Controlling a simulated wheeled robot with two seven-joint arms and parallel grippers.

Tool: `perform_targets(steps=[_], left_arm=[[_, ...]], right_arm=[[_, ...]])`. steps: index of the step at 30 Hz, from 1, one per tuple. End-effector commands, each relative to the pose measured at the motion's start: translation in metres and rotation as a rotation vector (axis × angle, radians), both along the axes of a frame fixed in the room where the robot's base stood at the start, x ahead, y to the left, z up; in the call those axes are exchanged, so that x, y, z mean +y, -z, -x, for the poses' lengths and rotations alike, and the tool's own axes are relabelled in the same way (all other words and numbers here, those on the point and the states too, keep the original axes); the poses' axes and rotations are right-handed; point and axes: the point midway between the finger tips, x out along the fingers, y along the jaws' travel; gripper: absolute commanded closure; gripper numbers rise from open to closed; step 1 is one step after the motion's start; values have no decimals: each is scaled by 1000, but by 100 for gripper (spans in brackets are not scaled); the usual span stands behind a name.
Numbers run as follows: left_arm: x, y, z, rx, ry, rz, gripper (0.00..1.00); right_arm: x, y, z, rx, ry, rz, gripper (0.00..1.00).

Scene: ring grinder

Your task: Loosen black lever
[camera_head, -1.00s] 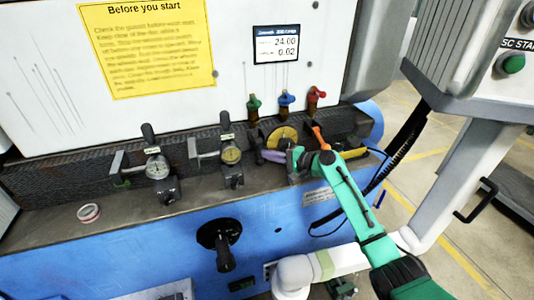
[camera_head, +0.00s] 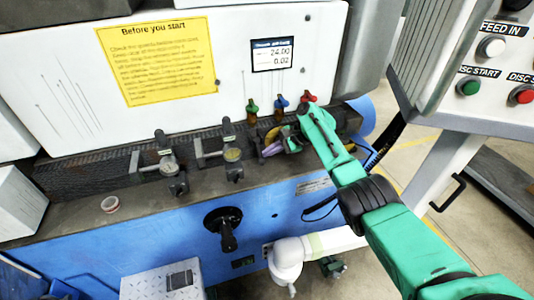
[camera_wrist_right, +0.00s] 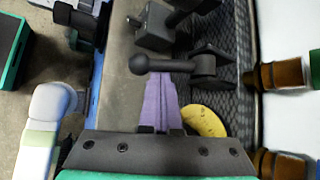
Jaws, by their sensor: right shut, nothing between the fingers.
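The black lever (camera_wrist_right: 168,65), with a round knob at its left end, lies across the upper middle of the right wrist view. Its pivot is at the right, by the dark textured machine face. My right gripper (camera_wrist_right: 160,84) is shut and empty; its purple fingers point at the lever's arm from below in that view. The fingertips overlap or lie close to the lever, and I cannot tell whether they touch. In the head view my right gripper (camera_head: 270,149) is at the right end of the machine ledge, where the lever is hard to make out. My left gripper is not in view.
A yellow part (camera_wrist_right: 205,120) is right of my fingers. A tape-like ring (camera_head: 110,204) lies on the ledge.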

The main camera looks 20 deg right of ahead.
Motion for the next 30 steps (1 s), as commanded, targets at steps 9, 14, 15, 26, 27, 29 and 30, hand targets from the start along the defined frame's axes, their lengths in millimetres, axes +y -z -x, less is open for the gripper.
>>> perform_targets(steps=[9, 14, 15, 26, 27, 29, 30], left_arm=[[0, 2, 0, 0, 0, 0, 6], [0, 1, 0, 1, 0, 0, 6], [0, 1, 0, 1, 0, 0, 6], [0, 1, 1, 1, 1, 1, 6], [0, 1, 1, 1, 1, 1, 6], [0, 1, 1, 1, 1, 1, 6], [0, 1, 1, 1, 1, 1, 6]], right_arm=[[2, -9, -1, 22, -4, -3, 100], [2, -13, -2, 21, -4, -5, 100], [2, -13, -2, 21, -3, -4, 100], [2, -15, -3, 19, -4, -3, 100], [2, -15, -3, 18, -3, -4, 100], [2, -15, -3, 18, -3, -4, 100], [2, -15, -3, 18, -3, -4, 100]])
